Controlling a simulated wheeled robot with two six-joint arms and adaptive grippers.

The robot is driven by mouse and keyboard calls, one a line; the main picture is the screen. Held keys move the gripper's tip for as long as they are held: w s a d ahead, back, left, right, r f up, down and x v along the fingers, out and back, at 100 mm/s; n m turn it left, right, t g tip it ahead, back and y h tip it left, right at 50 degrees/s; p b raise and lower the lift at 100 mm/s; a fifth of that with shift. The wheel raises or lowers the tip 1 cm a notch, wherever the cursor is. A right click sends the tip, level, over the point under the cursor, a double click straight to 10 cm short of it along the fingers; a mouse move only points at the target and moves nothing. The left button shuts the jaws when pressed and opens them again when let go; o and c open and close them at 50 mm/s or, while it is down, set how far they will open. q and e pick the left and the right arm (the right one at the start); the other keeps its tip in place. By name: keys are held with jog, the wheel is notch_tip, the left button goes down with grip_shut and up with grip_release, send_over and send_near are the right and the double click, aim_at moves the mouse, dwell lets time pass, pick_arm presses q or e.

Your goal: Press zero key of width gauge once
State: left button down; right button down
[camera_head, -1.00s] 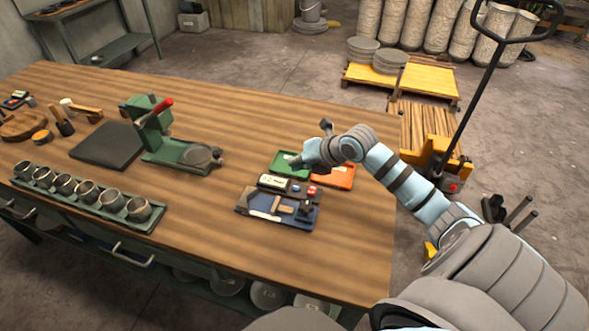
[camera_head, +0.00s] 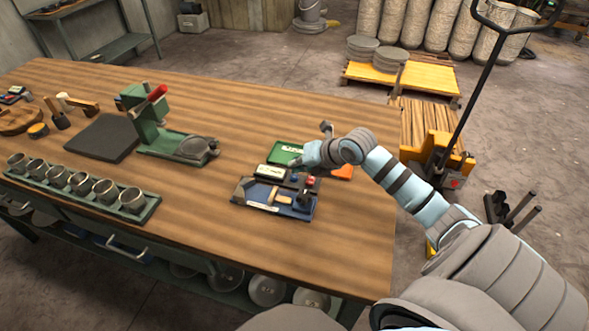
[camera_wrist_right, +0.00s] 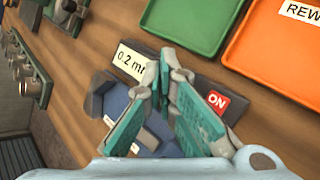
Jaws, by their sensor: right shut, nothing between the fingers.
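The width gauge (camera_head: 238,193) lies on the wooden bench, a dark blue device with a light display (camera_head: 269,172) at its back. In the right wrist view the display (camera_wrist_right: 130,60) reads 0.2, its unit partly covered. A red ON key (camera_wrist_right: 217,100) is to the right of my fingers; it also shows in the head view (camera_head: 310,181). My right gripper (camera_head: 295,164) is shut and empty, just above the key row; its teal fingers (camera_wrist_right: 170,62) hide the panel between display and ON key. The zero key cannot be made out, nor any contact. My left gripper is out of view.
A green tray (camera_head: 283,153) and an orange tray (camera_head: 343,172) lie behind the gauge, partly covered by my right arm. A green press-like stand (camera_head: 165,142) and a rack of cups (camera_head: 150,208) are to the left. The bench in front of the gauge is clear.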

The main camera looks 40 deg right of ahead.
aim_at(297, 176)
jog(key=shift+f, duration=0.1)
dwell(0.7)
jog(key=shift+f+b, duration=0.4)
jog(key=shift+f+b, duration=0.4)
jog(key=shift+f, duration=0.05)
dwell(0.5)
jog(key=shift+r, duration=0.1)
jog(key=shift+r+p, duration=0.7)
jog(key=shift+r, duration=0.15)
notch_tip(297, 176, up, 5)
jog(key=p, duration=0.4)
jog(key=shift+r, duration=0.1)
dwell(0.3)
